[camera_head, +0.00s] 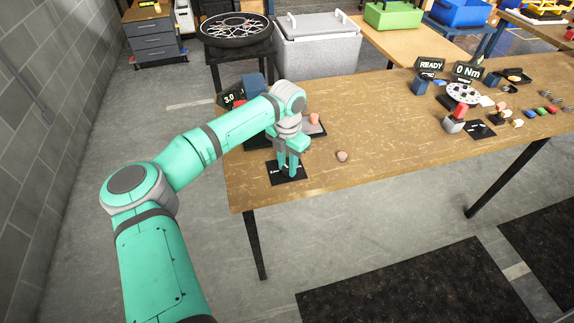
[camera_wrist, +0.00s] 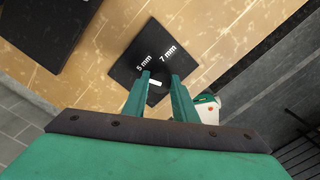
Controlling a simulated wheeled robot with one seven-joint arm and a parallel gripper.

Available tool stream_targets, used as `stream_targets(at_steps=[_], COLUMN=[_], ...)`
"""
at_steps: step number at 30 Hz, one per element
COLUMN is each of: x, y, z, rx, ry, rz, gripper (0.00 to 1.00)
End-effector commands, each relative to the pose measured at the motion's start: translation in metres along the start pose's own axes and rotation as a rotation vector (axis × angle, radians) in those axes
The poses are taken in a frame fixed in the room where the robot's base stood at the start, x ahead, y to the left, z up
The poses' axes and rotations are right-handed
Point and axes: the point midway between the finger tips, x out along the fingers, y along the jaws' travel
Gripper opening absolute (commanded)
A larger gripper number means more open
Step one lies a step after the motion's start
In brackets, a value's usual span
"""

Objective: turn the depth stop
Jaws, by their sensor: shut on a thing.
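The depth stop's black plate (camera_head: 274,178) lies on the wooden bench near its left front corner. In the wrist view the plate (camera_wrist: 127,70) carries white "5 mm" and "7 mm" labels. A dark knob (camera_wrist: 156,88) with a small white mark sits on it, partly hidden by the fingers. My gripper (camera_head: 288,172) points down over the plate, and its fingers (camera_wrist: 158,92) are shut on the knob from both sides. The white mark lies between the fingers. The knob's lower part is hidden.
A small round brownish object (camera_head: 342,156) lies right of the plate. Behind my gripper stand a dark device with a "3.0" display (camera_head: 229,98) and a grey piece with an orange knob (camera_head: 314,119). The bench's middle (camera_head: 385,125) is clear; several small parts lie at the right.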

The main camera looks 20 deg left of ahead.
Motion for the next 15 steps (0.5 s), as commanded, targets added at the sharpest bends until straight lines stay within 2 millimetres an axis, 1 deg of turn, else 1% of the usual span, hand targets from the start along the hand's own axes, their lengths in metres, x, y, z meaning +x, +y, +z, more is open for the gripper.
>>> stream_targets(at_steps=[6,15], x=[-0.0008,-0.0005], y=[0.0008,0.0007], z=[-0.0009,-0.0016], rx=[0.174,0.333], ry=[0.004,0.004], rz=[0.003,0.001], gripper=[0.03,0.03])
